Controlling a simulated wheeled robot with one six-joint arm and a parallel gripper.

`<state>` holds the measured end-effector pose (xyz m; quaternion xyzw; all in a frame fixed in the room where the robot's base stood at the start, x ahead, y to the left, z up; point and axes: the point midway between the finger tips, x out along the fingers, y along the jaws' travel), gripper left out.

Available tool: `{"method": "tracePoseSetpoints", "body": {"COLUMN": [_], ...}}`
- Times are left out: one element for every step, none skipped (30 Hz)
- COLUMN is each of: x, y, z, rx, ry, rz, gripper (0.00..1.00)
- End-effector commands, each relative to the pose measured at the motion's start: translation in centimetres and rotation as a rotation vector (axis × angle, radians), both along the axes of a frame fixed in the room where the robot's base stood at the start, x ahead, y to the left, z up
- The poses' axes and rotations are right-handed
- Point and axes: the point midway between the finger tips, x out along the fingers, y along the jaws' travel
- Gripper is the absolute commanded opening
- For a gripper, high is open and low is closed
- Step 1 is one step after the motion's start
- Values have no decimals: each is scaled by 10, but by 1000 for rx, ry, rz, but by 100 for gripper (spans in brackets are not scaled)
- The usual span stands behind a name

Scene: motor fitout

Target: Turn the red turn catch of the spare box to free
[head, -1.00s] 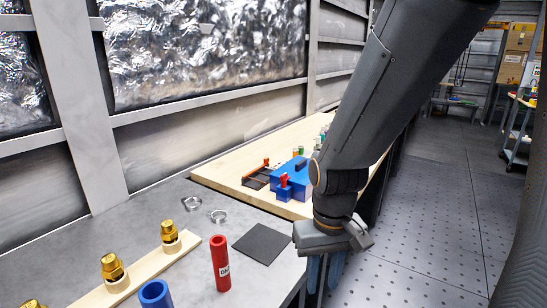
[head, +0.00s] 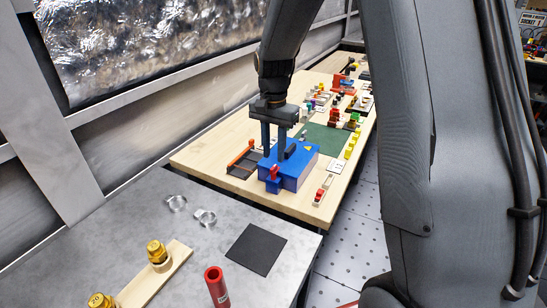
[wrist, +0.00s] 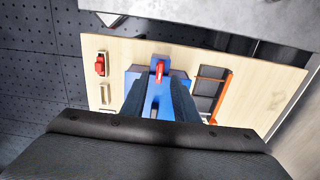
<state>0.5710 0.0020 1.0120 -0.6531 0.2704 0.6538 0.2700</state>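The spare box (head: 301,174) is blue and stands on the wooden bench near its front edge. Its red turn catch (head: 273,172) is on the near end of the box in the head view. In the wrist view the red catch (wrist: 159,71) points along the blue box (wrist: 150,88), ahead of the fingers. My gripper (head: 274,150) points down over the box, its two fingers apart with nothing between them. The catch is close to the fingertips, but I cannot tell whether they touch it. The fingers and wrist hide part of the box.
A dark tray with an orange bar (head: 243,158) lies left of the box. A small red-topped piece (head: 320,196) is at right. A green mat (head: 326,139) and several coloured parts lie beyond. A black mat (head: 256,249) is on the grey table.

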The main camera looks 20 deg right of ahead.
Motion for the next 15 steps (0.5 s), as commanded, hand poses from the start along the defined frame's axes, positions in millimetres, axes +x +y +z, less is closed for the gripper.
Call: {"method": "tracePoseSetpoints", "body": {"x": [-1, -1, -1, -1, -1, -1, -1, -1, -1, -1, 0, 0, 0, 0, 0], "y": [1, 1, 1, 1, 0, 0, 0, 0, 0, -1, -1, -1, -1, -1, -1], "z": [-8, -13, -18, -23, -26, -31, -34, -36, -39, -41, -42, -44, -44, -45, -45], "rx": [0, 0, 0, 0, 1, 0, 0, 0, 0, 0, 0, 0, 1, 0, 0], "ry": [4, 4, 3, 3, 2, 1, 1, 1, 0, 0, 0, 0, -1, -1, -1], "rz": [2, 2, 2, 2, 2, 2, 1, 1, 1, 1, 0, 0, 0, 0, -1], "gripper": [27, 27, 27, 27, 27, 27, 27, 27, 27, 27, 27, 27, 27, 27, 27]}}
